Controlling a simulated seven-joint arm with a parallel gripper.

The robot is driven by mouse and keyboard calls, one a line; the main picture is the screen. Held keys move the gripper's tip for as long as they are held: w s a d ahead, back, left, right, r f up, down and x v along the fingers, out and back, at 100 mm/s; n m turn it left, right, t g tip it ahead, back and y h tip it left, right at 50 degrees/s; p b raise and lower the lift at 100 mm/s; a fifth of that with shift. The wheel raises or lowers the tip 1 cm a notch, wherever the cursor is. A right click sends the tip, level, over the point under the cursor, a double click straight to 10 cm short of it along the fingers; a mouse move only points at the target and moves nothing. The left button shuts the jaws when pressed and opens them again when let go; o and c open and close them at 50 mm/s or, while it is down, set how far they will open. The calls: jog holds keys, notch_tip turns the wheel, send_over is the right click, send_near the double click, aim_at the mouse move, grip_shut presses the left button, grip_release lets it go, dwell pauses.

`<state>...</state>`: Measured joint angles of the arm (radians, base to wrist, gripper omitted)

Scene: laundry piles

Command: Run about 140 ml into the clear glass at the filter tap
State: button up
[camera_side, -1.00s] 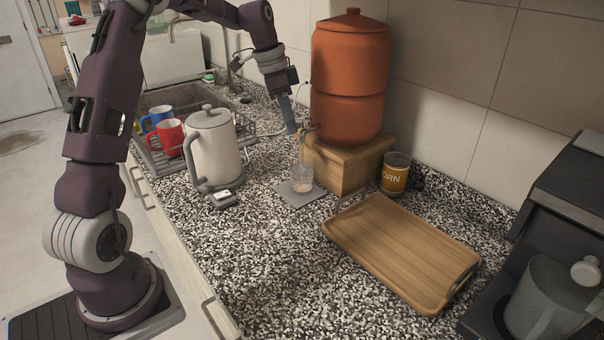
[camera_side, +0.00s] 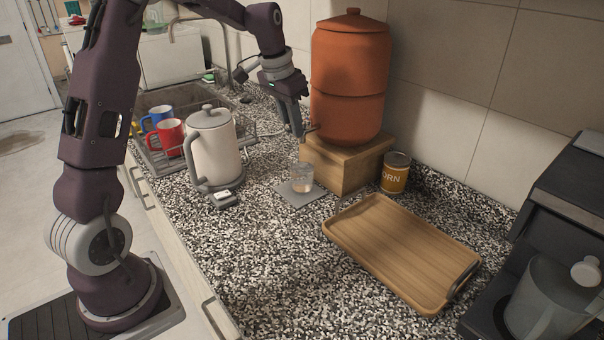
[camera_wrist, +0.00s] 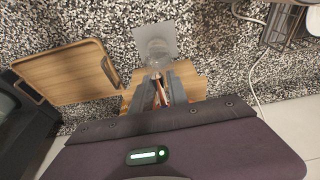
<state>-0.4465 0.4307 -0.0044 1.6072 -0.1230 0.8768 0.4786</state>
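The clear glass (camera_side: 301,178) stands upright on a grey square plate (camera_side: 290,197) below the filter tap, with some clear water in its lower part. It also shows in the wrist view (camera_wrist: 157,48). The tap (camera_side: 312,128) sticks out from the base of the terracotta filter (camera_side: 350,80), which rests on a wooden block (camera_side: 345,166). My gripper (camera_side: 299,134) has its fingertips at the tap, above the glass. The wrist view shows the fingers (camera_wrist: 160,80) either side of the tap area; whether they pinch the tap handle I cannot tell. No clear stream shows.
A wooden tray (camera_side: 400,250) and a corn can (camera_side: 395,172) are right of the block. A pale kettle (camera_side: 212,148), a red mug (camera_side: 170,137) and a blue mug (camera_side: 158,118) are left. A coffee machine (camera_side: 560,220) stands at far right.

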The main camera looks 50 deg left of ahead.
jog(key=o, duration=0.7)
jog(key=shift+d, duration=0.15)
jog(key=shift+w+r+v, duration=0.1)
jog(key=shift+w+v, duration=0.25)
jog(key=shift+v, duration=1.1)
jog(key=shift+w+r+v, duration=0.1)
jog(key=shift+w+v, duration=0.25)
jog(key=shift+v, duration=1.15)
jog(key=shift+w+r+v, duration=0.1)
jog(key=shift+w+v, duration=0.25)
jog(key=shift+v, duration=1.1)
jog(key=shift+s+a+r+m+y, duration=0.2)
jog(key=shift+s+a+m+y, duration=0.15)
jog(key=shift+m, duration=0.25)
jog(key=s+d+r+t, duration=0.1)
jog(key=s+d+r, duration=0.2)
jog(key=s+d, duration=0.9)
jog(key=shift+n+t, duration=0.4)
jog(key=shift+t, duration=0.5)
jog(key=s+d+f, duration=0.2)
jog(key=s, duration=0.3)
jog(key=s+d+f, duration=0.2)
jog(key=s, duration=0.4)
jog(key=s+d+f, duration=0.2)
jog(key=s+f, duration=0.1)
jog(key=s, duration=0.2)
jog(key=shift+s+d, duration=0.15)
jog(key=shift+s, duration=0.05)
